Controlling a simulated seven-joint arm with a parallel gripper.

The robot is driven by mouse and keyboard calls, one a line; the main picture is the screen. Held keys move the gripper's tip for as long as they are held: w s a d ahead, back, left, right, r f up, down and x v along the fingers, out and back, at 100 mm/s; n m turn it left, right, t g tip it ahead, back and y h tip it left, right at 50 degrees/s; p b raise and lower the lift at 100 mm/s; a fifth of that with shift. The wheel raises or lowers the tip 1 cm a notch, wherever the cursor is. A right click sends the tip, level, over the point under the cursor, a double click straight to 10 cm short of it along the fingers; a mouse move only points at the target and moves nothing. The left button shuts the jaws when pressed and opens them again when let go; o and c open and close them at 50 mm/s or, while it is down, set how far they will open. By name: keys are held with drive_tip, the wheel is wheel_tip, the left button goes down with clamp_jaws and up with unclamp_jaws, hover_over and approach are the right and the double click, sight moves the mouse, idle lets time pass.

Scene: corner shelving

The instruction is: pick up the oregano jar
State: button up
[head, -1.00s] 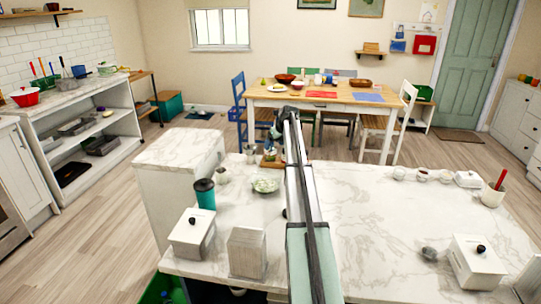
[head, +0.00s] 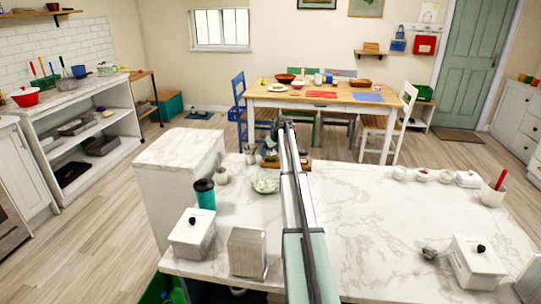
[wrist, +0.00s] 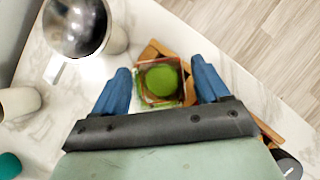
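The oregano jar (wrist: 160,82) is a square clear container with green contents, seen from above in the wrist view. It stands on a wooden board (wrist: 148,54) on the marble counter. My gripper (wrist: 162,84) is open, with one blue finger on each side of the jar. A gap shows between each finger and the jar. How far down the fingers reach beside it is hard to tell. In the head view my arm hides most of the gripper, and the jar cannot be clearly made out.
A shiny metal pitcher (wrist: 76,26) stands close to the left finger. A pale cup (wrist: 18,103) is farther left. In the head view a patterned bowl (head: 265,183) and a teal tumbler (head: 205,194) stand left of my arm. The counter (head: 380,215) to the right is largely clear.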

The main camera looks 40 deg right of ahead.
drive_tip(key=c, duration=1.1)
wheel_tip(320, 180, up, 9)
drive_tip(key=shift+d+r, duration=0.15)
drive_tip(key=shift+r, duration=0.05)
drive_tip(key=shift+c, duration=0.2)
drive_tip(key=shift+s+d, duration=0.25)
drive_tip(key=f+n, duration=0.1)
drive_tip(key=w+d+f+n+y, duration=0.1)
drive_tip(key=f+n+y, duration=0.1)
drive_tip(key=f, duration=0.1)
drive_tip(key=shift+w+d+n, duration=0.2)
drive_tip(key=shift+w+n, duration=0.2)
drive_tip(key=a+n, duration=0.1)
drive_tip(key=n+g+y, duration=0.1)
drive_tip(key=n, duration=0.1)
drive_tip(key=shift+s+a+r+y, duration=0.15)
drive_tip(key=shift+s+a+y, duration=0.15)
drive_tip(key=shift+s+a, duration=0.1)
drive_tip(key=shift+s+a+n+g+y, duration=0.1)
drive_tip(key=shift+s+n+g+y, duration=0.1)
drive_tip(key=shift+n, duration=0.35)
drive_tip(key=shift+s+a+n+g+y, duration=0.1)
drive_tip(key=shift+n+g, duration=0.1)
drive_tip(key=shift+n, duration=0.35)
drive_tip(key=shift+f, duration=0.2)
